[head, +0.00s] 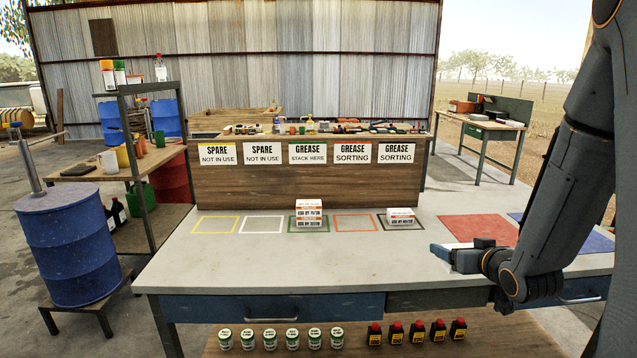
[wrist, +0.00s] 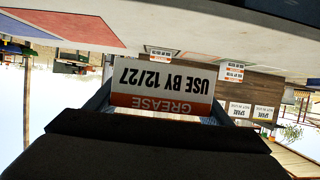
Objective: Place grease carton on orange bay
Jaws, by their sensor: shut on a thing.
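My gripper (head: 446,256) is at the right front of the grey workbench in the head view. In the wrist view, which is upside down, it (wrist: 160,108) is shut on a white grease carton (wrist: 155,78) with an orange band, labelled USE BY 12/27. In the head view that carton (head: 462,246) is mostly hidden by the gripper. The orange-outlined bay (head: 358,215) on the bench is empty, to the left of and beyond the gripper. The green-outlined bay (head: 292,230) holds two stacked grease cartons (head: 309,214). The black-outlined bay (head: 419,228) holds one carton (head: 401,217).
The yellow bay (head: 205,233) and white bay (head: 253,233) are empty. A red mat (head: 475,230) and a blue mat (head: 597,242) lie at the right. A wooden board with signs (head: 300,187) stands behind the bays. Green-white cans and dark bottles line a lower front shelf.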

